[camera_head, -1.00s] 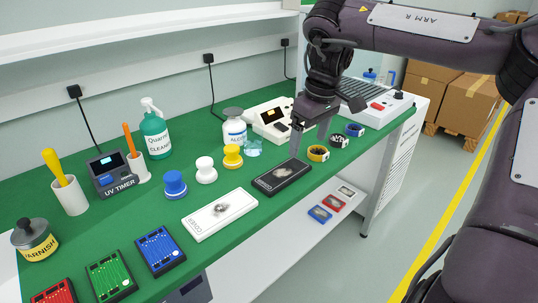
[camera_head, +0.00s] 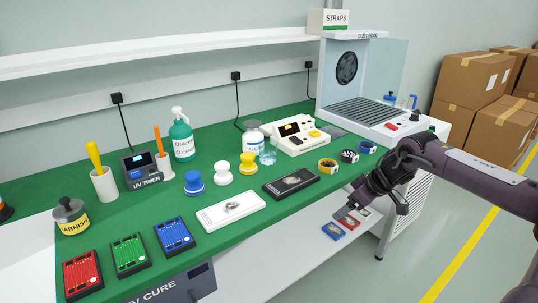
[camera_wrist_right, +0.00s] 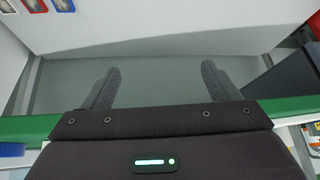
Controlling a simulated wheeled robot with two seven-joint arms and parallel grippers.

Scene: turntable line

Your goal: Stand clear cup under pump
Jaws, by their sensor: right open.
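The small clear cup (camera_head: 268,157), pale blue in tint, stands upright on the green bench top in front of the white alcohol bottle (camera_head: 253,136). A teal cleaner bottle (camera_head: 182,138) with a white pump-like head (camera_head: 180,113) stands further left at the back, apart from the cup. My right gripper (camera_head: 375,205) is off the bench's front edge at the right, well away from the cup. In the right wrist view its two fingers (camera_wrist_right: 161,85) are spread with nothing between them. My left gripper is not in view.
A black case (camera_head: 290,183) and a white case (camera_head: 231,210) lie in front of the cup. Yellow (camera_head: 248,164), white and blue knobs stand to its left. A cream device (camera_head: 301,137) is behind right. Small rings (camera_head: 327,166) lie near the right front edge.

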